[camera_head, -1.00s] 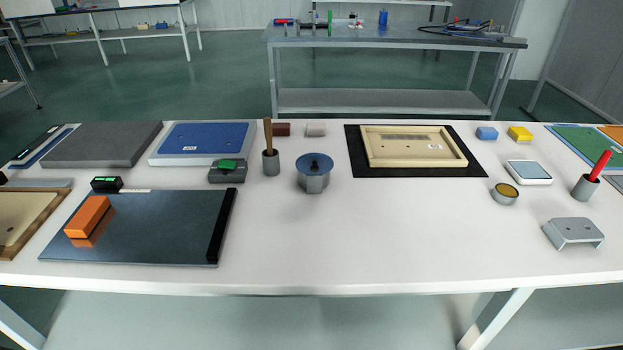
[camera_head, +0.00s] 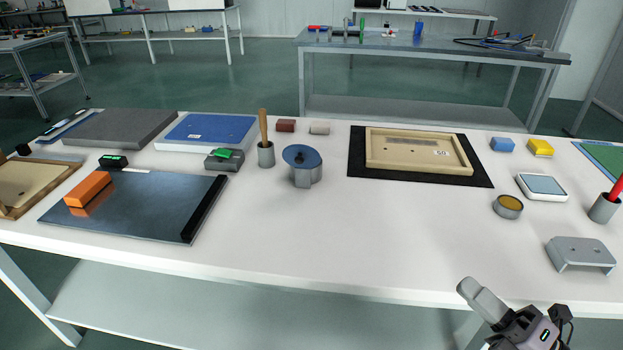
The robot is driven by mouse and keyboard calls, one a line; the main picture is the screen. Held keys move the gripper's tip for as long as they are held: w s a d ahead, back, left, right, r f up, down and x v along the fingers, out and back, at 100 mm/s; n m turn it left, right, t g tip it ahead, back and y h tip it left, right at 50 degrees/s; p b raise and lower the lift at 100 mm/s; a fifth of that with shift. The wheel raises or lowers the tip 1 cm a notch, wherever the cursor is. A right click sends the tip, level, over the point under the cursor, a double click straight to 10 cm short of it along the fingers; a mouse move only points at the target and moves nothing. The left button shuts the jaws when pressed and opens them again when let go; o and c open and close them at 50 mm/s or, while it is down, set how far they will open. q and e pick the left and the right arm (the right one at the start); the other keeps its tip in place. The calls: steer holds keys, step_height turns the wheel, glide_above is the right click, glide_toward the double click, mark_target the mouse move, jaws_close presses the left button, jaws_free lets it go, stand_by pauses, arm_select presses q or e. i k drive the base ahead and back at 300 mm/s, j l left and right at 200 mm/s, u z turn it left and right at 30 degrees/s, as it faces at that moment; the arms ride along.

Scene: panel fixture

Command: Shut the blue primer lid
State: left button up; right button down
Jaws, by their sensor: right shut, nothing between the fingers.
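The blue primer lid (camera_head: 296,153) is a round blue disc with a small dark knob, left of the middle in the head view. It lies over the top of a grey round tin (camera_head: 306,179) and looks shifted to the left of it, with some grey of the tin showing at the right. I cannot tell whether any gap lies under the lid. My right gripper (camera_head: 468,288) is at the bottom right, in front of the table's front edge, shut and empty, well apart from the tin. My left gripper is not in view.
A wooden-handled tool stands in a grey cup (camera_head: 266,157) just left of the tin. A beige framed panel (camera_head: 372,166) on a black mat (camera_head: 480,179) lies to the right. A grey bracket (camera_head: 581,252) stands near the right front. The white table (camera_head: 370,235) is clear before the tin.

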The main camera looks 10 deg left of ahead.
mark_target(305, 157)
steer(key=i+j, duration=0.2)
steer(key=j, duration=0.15)
steer(key=i+j, duration=0.2)
steer(key=j, duration=0.15)
steer(key=i+j, duration=0.25)
steer(key=j, duration=0.15)
